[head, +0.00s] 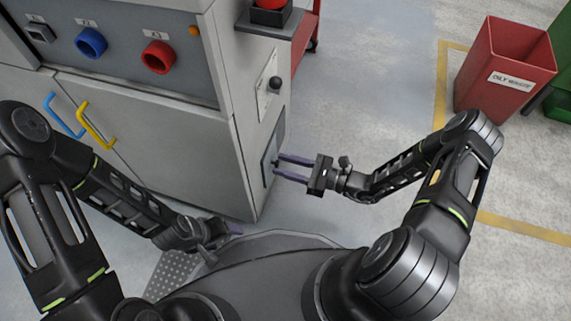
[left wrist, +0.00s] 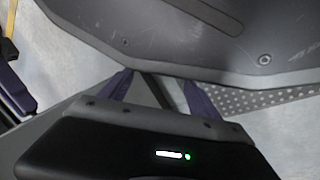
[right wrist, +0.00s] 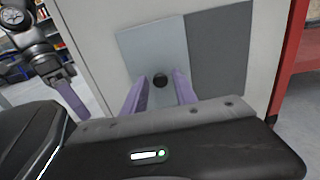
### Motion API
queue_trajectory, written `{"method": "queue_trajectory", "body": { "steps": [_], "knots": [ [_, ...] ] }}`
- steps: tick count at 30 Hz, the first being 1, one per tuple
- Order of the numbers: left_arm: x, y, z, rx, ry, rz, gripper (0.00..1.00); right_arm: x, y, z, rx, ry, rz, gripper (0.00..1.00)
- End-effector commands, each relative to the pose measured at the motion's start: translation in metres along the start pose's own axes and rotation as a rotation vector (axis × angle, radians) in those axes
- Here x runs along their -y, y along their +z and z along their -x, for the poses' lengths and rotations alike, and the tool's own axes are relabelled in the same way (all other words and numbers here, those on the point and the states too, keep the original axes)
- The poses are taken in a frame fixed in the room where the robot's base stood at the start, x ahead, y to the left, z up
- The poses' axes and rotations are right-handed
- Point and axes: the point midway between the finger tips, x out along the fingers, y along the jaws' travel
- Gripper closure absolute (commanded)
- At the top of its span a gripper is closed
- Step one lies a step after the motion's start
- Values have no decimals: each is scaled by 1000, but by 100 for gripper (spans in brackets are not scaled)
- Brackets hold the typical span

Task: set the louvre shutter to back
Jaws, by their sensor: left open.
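The louvre shutter appears to be the light grey plate (right wrist: 150,52) with a black knob (right wrist: 160,80), low on the cabinet's side. A dark grey area (right wrist: 217,55) lies right of the plate in the right wrist view. In the head view its framed panel (head: 277,133) is partly covered by my fingers. My right gripper (head: 277,165) points at the panel. Its open fingers (right wrist: 159,80) stand on either side of the knob, with gaps showing; I cannot tell their exact depth. My left gripper (head: 238,229) is open and empty, low beside my base.
The cabinet front has blue (head: 91,43) and red (head: 158,57) knobs, with blue and yellow handles below. A red bin (head: 505,65) stands far right. The floor between bin and cabinet is clear.

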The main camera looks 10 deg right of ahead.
Motion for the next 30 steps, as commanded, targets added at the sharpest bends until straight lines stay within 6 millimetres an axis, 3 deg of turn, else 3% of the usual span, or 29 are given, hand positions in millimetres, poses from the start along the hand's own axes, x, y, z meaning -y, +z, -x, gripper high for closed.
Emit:
{"method": "queue_trajectory", "body": {
  "steps": [12,30],
  "knots": [
    [0,0,0,0,0,0,28,0,0,0,0,0,0,100],
    [0,0,0,0,0,0,28,0,0,1,-1,0,0,100]
  ]
}}
